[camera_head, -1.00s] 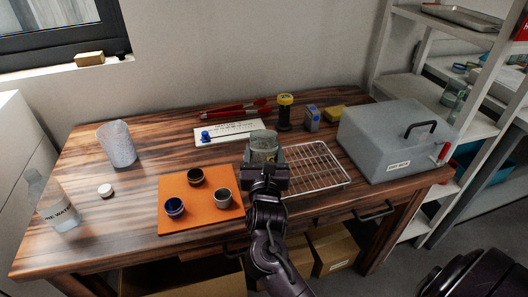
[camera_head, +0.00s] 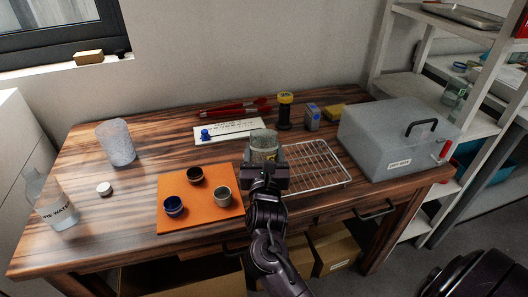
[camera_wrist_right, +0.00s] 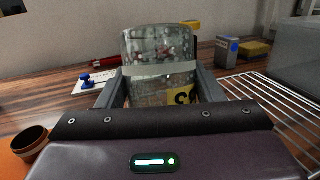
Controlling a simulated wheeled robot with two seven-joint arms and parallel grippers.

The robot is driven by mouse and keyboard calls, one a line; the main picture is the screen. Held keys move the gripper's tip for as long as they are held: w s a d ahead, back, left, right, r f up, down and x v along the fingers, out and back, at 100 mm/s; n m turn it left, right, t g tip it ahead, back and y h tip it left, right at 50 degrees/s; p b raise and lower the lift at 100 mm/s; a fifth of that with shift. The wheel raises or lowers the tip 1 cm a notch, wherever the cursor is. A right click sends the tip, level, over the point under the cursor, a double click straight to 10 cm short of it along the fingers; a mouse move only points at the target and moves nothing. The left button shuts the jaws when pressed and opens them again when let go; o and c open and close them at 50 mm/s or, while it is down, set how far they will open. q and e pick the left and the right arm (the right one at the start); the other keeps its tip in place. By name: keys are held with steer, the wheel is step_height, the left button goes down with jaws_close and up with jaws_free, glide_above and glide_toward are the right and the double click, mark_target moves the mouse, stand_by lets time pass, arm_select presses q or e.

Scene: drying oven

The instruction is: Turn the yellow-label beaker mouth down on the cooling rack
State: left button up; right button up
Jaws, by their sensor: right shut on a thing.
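The clear glass beaker (camera_head: 263,140) is held at the left end of the wire cooling rack (camera_head: 318,172). In the right wrist view the beaker (camera_wrist_right: 158,50) stands roughly upright, with a pale band around it and part of a yellow label (camera_wrist_right: 181,97) low on its right side. I cannot tell which end is its mouth. My right gripper (camera_head: 265,163) is shut on the beaker, with one finger on each side; the gripper also shows in the wrist view (camera_wrist_right: 160,88). The beaker's lower end is hidden by my gripper. My left gripper is not in view.
An orange mat (camera_head: 180,222) with three small cups lies left of the gripper. A grey oven box (camera_head: 385,145) stands right of the rack. Behind are a yellow-capped jar (camera_head: 284,112), a blue box (camera_head: 312,117) and a white sign plate (camera_head: 235,134). Most of the rack is bare.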

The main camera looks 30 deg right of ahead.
steer(key=shift+f+b, duration=0.25)
steer(key=shift+b, duration=0.05)
steer(key=o, duration=1.2)
